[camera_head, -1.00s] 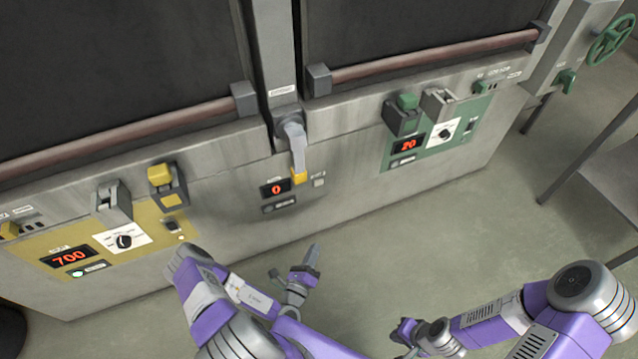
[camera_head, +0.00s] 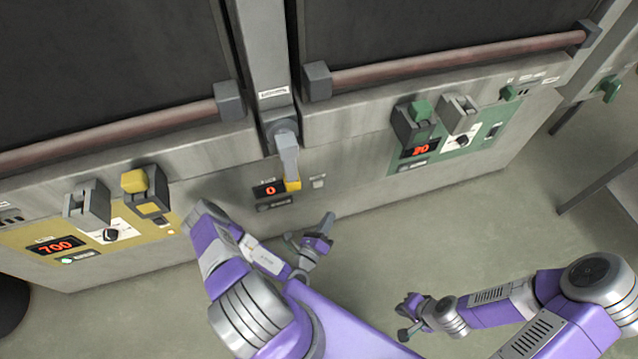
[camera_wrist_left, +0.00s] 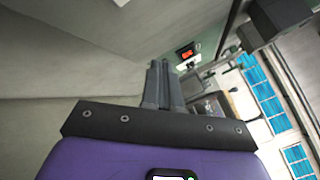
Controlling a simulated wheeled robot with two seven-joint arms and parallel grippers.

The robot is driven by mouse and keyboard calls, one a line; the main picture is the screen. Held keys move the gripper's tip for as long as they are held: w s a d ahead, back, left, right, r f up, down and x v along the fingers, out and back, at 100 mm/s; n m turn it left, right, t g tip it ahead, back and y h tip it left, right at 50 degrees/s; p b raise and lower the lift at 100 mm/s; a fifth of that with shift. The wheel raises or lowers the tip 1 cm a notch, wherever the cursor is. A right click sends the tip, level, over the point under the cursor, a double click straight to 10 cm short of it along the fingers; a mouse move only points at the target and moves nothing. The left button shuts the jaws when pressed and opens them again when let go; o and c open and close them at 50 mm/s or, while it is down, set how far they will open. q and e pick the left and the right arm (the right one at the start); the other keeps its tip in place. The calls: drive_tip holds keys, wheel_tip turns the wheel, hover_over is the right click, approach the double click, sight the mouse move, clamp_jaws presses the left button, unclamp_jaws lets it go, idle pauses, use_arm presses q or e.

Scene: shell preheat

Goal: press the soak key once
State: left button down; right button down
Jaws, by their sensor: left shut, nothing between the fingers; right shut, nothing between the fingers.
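Several small keys and switches sit on the grey front of the machine, with lettering too small to read, so I cannot tell for sure which is the soak key. A small pale square key (camera_head: 318,183) sits right of the middle display (camera_head: 270,189), which reads 0. My left gripper (camera_head: 327,224) is shut and empty, in front of and below that key in the head view, apart from it. Its closed fingers also show in the left wrist view (camera_wrist_left: 161,84). My right gripper (camera_head: 403,318) is shut and empty, low over the floor.
Yellow (camera_head: 134,181) and green (camera_head: 421,111) covers jut out. Open floor lies before the machine.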

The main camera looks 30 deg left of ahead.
sight(318, 184)
use_arm(q)
drive_tip(key=w+a+b, duration=0.1)
drive_tip(key=w+a, duration=0.4)
drive_tip(key=a, duration=0.1)
drive_tip(key=shift+w+a+b, duration=0.25)
drive_tip(key=shift+w+b, duration=0.05)
drive_tip(key=shift+b, duration=0.05)
drive_tip(key=shift+a, duration=0.1)
idle(1.9)
drive_tip(key=shift+w+a, duration=0.2)
drive_tip(key=shift+w, duration=0.05)
drive_tip(key=shift+w+a, duration=0.3)
drive_tip(key=shift+a, duration=0.05)
idle(0.9)
drive_tip(key=shift+p, duration=0.3)
drive_tip(key=shift+s+d+p, duration=0.35)
drive_tip(key=shift+s+d, duration=0.25)
drive_tip(key=shift+d, duration=0.05)
